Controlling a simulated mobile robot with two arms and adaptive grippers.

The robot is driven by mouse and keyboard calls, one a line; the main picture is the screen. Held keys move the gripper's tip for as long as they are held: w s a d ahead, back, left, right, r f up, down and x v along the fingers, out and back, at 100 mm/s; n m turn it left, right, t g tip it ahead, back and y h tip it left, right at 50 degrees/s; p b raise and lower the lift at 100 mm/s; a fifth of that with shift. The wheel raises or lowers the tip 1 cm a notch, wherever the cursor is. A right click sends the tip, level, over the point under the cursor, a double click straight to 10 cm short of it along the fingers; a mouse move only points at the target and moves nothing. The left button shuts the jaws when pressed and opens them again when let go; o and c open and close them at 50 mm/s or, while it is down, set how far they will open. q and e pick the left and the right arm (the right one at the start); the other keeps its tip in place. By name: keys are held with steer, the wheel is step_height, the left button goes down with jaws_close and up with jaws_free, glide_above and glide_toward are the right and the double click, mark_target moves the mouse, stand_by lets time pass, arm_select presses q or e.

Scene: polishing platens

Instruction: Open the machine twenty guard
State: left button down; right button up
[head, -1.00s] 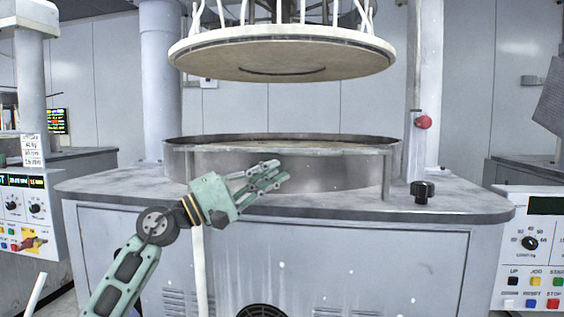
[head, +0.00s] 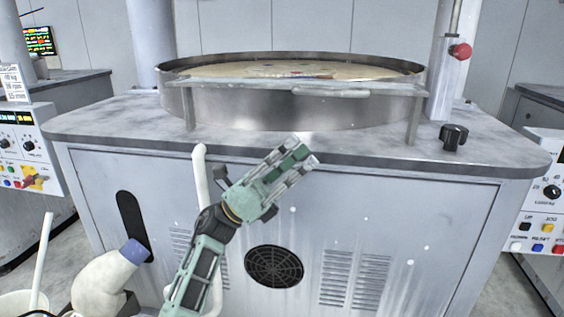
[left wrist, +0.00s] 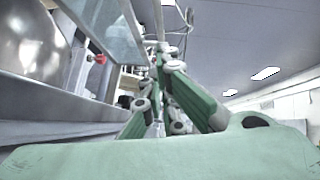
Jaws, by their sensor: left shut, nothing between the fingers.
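The machine's guard (head: 245,87) is a flat metal rail across the front of the round metal basin (head: 350,112), carried on two upright posts. A short rounded grip (head: 330,93) shows along its front edge. The guard stands upright at the basin. My left gripper (head: 303,160) is shut and empty, in front of the cabinet's top edge, below the guard and apart from it in the picture. In the left wrist view the fingers (left wrist: 160,60) point away, with a flat panel edge overhead at left. My right gripper is not in view.
A black knob (head: 453,136) stands on the worktop at right, near a red knob (head: 460,51) on a post. A pale upright pipe (head: 199,170) and a thick cream hose (head: 105,280) are at the cabinet front. Control panels flank the machine.

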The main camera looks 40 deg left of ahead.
mark_target(313, 94)
arm_select(q)
step_height(313, 94, up, 6)
steer(key=w+d+p, duration=0.1)
steer(key=w, duration=0.1)
steer(key=shift+w+d+r, duration=0.15)
steer(key=shift+w+r, duration=0.05)
steer(key=shift+w, duration=0.15)
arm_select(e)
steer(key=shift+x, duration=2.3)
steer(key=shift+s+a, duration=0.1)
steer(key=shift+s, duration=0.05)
arm_select(q)
steer(key=r+n+p, duration=0.1)
steer(key=r, duration=0.1)
steer(key=r+n+t+y+p, duration=0.1)
steer(key=p, duration=0.1)
steer(key=r+y+p, duration=0.1)
steer(key=r, duration=0.1)
steer(key=shift+s+d+r+n+t, duration=0.2)
steer(key=shift+s+r+n+t, duration=0.1)
steer(key=shift+s+n, duration=0.1)
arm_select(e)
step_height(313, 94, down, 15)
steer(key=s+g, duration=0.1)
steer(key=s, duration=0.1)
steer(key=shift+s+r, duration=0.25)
arm_select(q)
steer(key=shift+f, duration=0.1)
